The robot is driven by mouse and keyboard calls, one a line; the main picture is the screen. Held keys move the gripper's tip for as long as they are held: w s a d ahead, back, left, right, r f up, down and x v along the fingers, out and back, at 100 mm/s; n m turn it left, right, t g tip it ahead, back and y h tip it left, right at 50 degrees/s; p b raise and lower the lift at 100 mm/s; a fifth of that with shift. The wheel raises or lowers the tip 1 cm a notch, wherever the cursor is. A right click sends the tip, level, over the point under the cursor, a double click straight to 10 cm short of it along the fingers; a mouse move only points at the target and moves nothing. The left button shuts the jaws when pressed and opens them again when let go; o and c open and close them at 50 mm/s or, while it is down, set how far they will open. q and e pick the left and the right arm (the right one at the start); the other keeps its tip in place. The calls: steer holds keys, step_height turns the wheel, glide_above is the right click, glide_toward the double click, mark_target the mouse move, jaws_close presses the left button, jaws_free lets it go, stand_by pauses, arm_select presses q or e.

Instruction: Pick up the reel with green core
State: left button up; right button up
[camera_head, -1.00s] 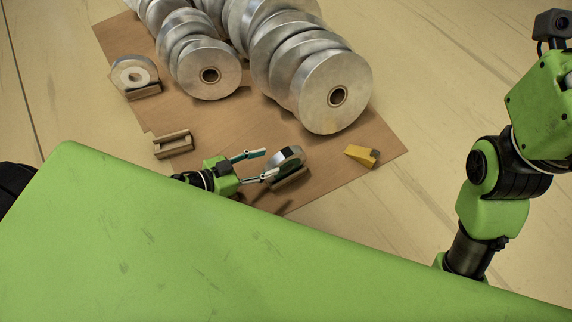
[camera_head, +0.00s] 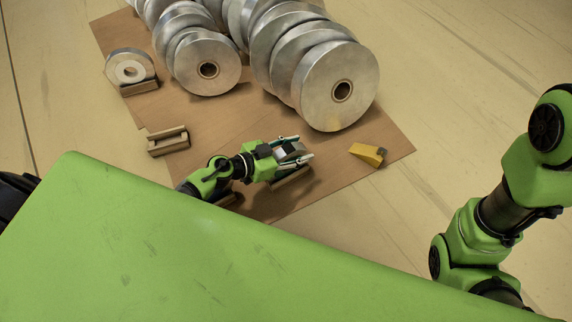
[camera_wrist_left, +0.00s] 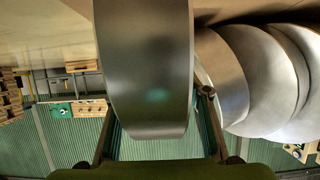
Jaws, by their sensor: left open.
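A small silver reel (camera_head: 290,149) sits at a wooden cradle (camera_head: 290,180) near the front of the brown mat. My left gripper (camera_head: 304,147) is open, with one finger on each side of this reel. In the left wrist view the reel's broad metal rim (camera_wrist_left: 150,80) fills the space between the fingers; whether they touch it is unclear. Its core is hidden, so I cannot see a green colour. Another small reel (camera_head: 148,68) with a pale core stands in a cradle at the left. My right arm is at the right edge; its gripper is out of view.
An empty wooden cradle (camera_head: 168,141) lies left of my left gripper. A yellow wedge-shaped block (camera_head: 369,153) lies to the right. Rows of large silver reels (camera_head: 335,88) stand behind on the brown mat (camera_head: 330,180). Bare floor lies to the right.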

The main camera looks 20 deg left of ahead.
arm_select(q)
steer(key=shift+w+d+f, duration=0.1)
steer(key=shift+w+d, duration=0.1)
steer(key=shift+w, duration=0.05)
steer(key=shift+c, duration=0.4)
jaws_close()
steer(key=shift+w+r, duration=0.1)
steer(key=shift+r, duration=0.1)
